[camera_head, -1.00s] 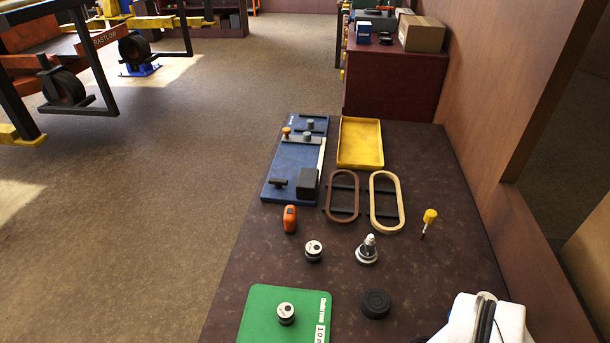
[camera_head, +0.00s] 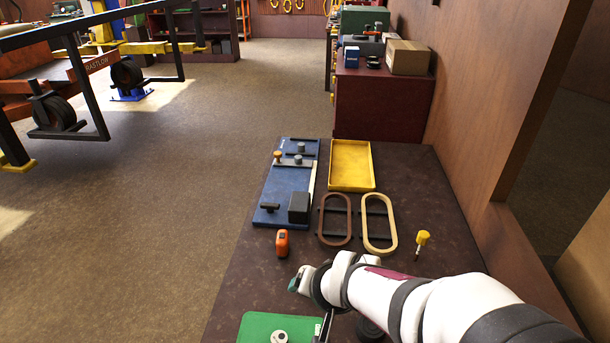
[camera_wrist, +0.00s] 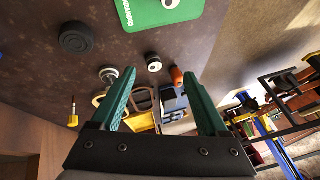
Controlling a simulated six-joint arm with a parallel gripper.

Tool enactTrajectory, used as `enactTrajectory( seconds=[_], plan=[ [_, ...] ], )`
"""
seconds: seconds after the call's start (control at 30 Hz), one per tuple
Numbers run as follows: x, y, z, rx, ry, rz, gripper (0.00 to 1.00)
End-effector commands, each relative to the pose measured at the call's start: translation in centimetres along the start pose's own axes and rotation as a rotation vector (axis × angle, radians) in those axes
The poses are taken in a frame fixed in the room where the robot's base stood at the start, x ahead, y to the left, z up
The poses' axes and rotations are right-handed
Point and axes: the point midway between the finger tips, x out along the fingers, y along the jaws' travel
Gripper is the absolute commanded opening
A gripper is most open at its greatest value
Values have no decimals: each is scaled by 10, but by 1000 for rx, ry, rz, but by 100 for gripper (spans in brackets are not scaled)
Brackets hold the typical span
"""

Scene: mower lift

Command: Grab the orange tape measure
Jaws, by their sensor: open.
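The orange tape measure (camera_head: 282,243) stands on the dark workbench (camera_head: 262,285), just in front of the blue board (camera_head: 290,185) and near the bench's left edge. In the wrist view the tape measure (camera_wrist: 177,76) shows small, beside the tip of the right-hand finger. My gripper (camera_wrist: 158,75) is open, with its two teal fingers wide apart and nothing between them. In the head view my white arm reaches in from the lower right. A teal finger shows in front of the tape measure and apart from it.
A yellow tray (camera_head: 351,165), a brown oval ring (camera_head: 335,219) and a pale oval ring (camera_head: 379,223) lie behind the arm. A green mat (camera_head: 257,326) and a black round knob (camera_wrist: 76,38) are nearer.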

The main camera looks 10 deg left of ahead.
Motion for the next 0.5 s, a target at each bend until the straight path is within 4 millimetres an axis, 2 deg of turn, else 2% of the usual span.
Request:
enactTrajectory(
  seconds=[0.03,0.1,0.2,0.3,0.43,0.5],
  plan=[
    [37,-21,-15,-47,84,-14,78],
    [80,-45,-38,-112,246,-17,78],
    [124,-67,-51,-211,452,14,78],
    [147,-77,-51,-302,600,54,78],
    [158,-82,-49,-365,691,82,78],
    [166,-83,-55,-372,703,87,78]
  ],
)
